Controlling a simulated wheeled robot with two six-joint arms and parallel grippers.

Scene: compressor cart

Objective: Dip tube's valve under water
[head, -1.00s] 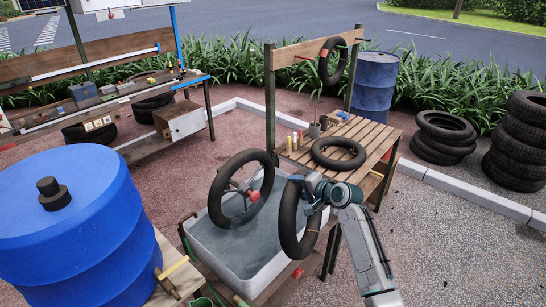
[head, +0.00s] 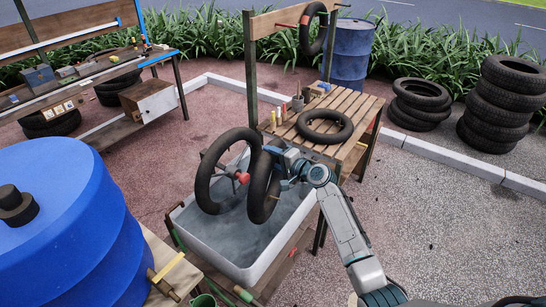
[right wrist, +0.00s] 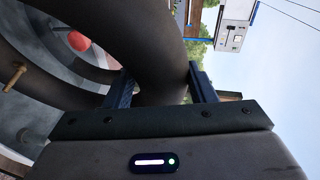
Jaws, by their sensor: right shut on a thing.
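My right gripper (head: 286,164) is shut on a black inner tube (head: 260,192), which hangs upright above the water tub. In the right wrist view the two fingers (right wrist: 161,90) close around the tube (right wrist: 160,55). The white tub (head: 186,235) holds grey water (head: 238,236). A second black ring (head: 203,183) with a red knob (head: 244,178) at its middle stands over the tub, left of the held tube. My left gripper is out of view.
A slatted wooden table (head: 352,107) with another tube (head: 325,127) lying on it stands behind the tub. A blue barrel (head: 70,230) fills the left front. Tyre stacks (head: 500,105) stand at the right.

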